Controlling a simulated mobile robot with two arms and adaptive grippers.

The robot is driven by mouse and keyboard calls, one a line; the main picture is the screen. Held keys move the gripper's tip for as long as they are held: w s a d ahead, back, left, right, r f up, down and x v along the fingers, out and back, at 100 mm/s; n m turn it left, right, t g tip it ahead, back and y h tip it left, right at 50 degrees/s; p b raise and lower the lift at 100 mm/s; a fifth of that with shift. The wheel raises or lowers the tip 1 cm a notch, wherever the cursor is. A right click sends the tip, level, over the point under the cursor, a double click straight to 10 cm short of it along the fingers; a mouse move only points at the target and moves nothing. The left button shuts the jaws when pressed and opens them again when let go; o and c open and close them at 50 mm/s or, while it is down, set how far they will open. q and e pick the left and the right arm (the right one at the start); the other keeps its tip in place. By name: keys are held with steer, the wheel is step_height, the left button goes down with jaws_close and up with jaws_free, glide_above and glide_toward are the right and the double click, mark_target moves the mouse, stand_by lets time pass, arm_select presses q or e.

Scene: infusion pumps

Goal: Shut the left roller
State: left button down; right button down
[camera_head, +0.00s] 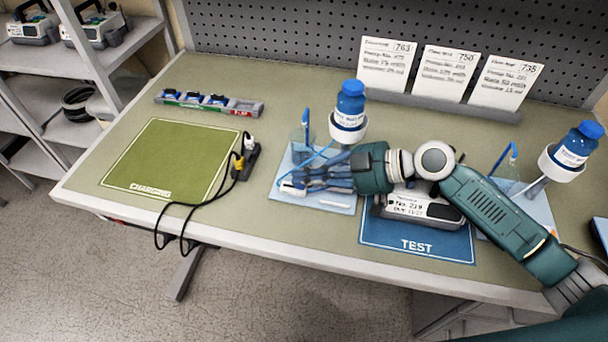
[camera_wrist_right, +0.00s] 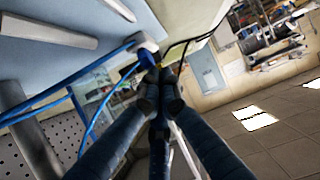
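My right gripper (camera_head: 300,183) reaches in from the right, low over the left light-blue mat (camera_head: 338,207). In the right wrist view its dark fingers (camera_wrist_right: 162,82) run together at the tips. A white clamp body with a dark blue part, which looks like the left roller (camera_wrist_right: 148,50), is right at or just beyond the tips; in the head view it is the white piece (camera_head: 292,188) on the mat's left side. I cannot make out whether they touch or how far the roller is turned. Blue tubing (camera_wrist_right: 70,88) runs to it. My left gripper is out of view.
A blue-capped bottle (camera_head: 350,108) stands behind my gripper, and another (camera_head: 575,148) at the right. A pump (camera_head: 425,208) sits on the TEST mat (camera_head: 415,242) under my arm. A power strip (camera_head: 246,160) with black cables lies left; the green CHARGING mat (camera_head: 170,160) is empty.

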steer(key=r, duration=0.1)
steer(key=a+r+p, duration=0.1)
steer(key=a+p, duration=0.1)
steer(key=shift+w+r, duration=0.25)
steer(key=shift+r, duration=0.15)
steer(key=shift+s+d+r+b, duration=0.1)
steer(key=shift+d+r+b, duration=0.05)
steer(key=shift+d+b, duration=0.4)
steer(key=shift+s+d+r+b, duration=0.1)
steer(key=shift+d+r+b, duration=0.05)
steer(key=shift+d+b, duration=0.35)
steer(key=b+v, duration=0.1)
steer(key=v, duration=0.6)
steer(key=shift+r+b, duration=0.3)
steer(key=shift+r, duration=0.05)
steer(key=shift+a, duration=0.1)
